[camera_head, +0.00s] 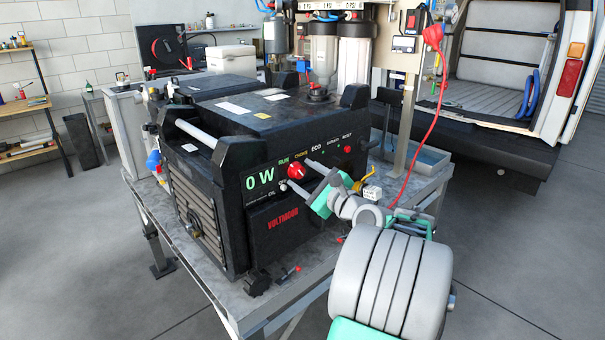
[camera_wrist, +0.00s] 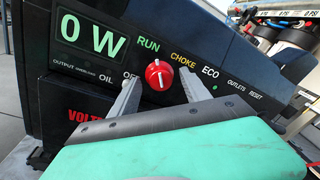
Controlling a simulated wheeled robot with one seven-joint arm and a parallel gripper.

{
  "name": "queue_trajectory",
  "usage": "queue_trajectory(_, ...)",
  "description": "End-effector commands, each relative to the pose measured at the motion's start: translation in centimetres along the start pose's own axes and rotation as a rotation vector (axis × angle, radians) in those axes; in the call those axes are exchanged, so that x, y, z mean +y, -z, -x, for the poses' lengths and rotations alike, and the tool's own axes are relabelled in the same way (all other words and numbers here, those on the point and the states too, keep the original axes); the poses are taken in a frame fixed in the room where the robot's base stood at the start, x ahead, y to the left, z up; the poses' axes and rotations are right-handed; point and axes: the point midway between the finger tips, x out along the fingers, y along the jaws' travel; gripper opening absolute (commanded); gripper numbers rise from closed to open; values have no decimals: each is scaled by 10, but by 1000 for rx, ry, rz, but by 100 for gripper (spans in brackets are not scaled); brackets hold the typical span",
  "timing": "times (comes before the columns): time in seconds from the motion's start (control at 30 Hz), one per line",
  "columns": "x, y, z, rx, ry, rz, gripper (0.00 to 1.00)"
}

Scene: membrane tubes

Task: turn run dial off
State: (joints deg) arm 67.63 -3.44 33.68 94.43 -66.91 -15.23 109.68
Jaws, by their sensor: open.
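The run dial is a red round knob (camera_head: 296,171) on the front panel of the black generator (camera_head: 262,125). In the wrist view the dial (camera_wrist: 159,75) has a white mark near its top, roughly toward the RUN label; the exact angle is hard to tell. OFF is to its left, CHOKE to its upper right. My gripper (camera_head: 299,175) is open in front of the panel. In the wrist view its two grey fingertips (camera_wrist: 158,84) stand one on each side of the dial, with gaps to it. I cannot tell their depth from the panel.
The panel display (camera_wrist: 92,38) reads 0 W. The generator stands on a grey metal table (camera_head: 220,290). A red cable (camera_head: 428,125) hangs to the right. A black knob (camera_head: 257,281) lies near the table's front edge. Filter canisters (camera_head: 323,60) stand behind.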

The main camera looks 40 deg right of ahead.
Motion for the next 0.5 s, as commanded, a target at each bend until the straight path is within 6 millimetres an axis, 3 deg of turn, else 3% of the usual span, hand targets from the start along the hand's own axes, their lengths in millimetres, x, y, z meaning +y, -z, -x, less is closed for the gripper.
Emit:
queue_trajectory(0.33, 0, 0, -9, 1, 0, 1, 54)
queue_trajectory(0.5, 0, 0, -9, 1, 0, 2, 40)
